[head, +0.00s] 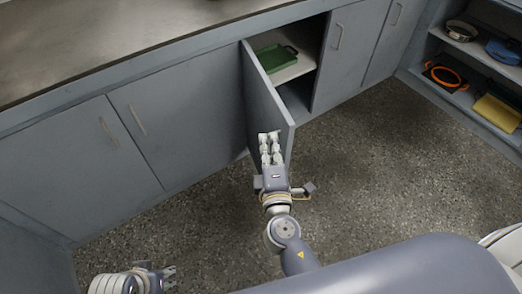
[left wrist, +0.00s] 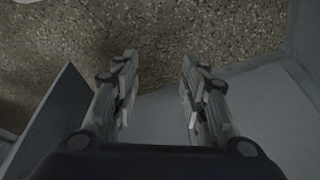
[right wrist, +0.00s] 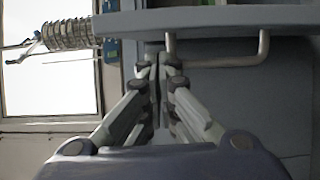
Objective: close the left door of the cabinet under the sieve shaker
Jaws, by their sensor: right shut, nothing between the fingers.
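The grey cabinet door (head: 262,95) stands open, jutting out from the cabinet front at the left side of an uncovered compartment. My right gripper (head: 270,136) is shut and empty, its fingertips overlapping the lower outer part of the door in the head view; whether they touch is unclear. In the right wrist view its closed fingers (right wrist: 158,62) are beside a bar handle (right wrist: 264,45) on a grey panel. My left gripper (head: 172,275) is low at the left in the head view. Its fingers (left wrist: 160,75) are apart and empty in the left wrist view. The sieve shaker is not identifiable.
A green tray (head: 276,57) lies on the shelf inside the open compartment. Closed grey doors (head: 150,135) flank it under the worktop (head: 100,38). An open shelf unit (head: 455,85) with several items stands at the right. Speckled floor (head: 370,160) is clear before the cabinet.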

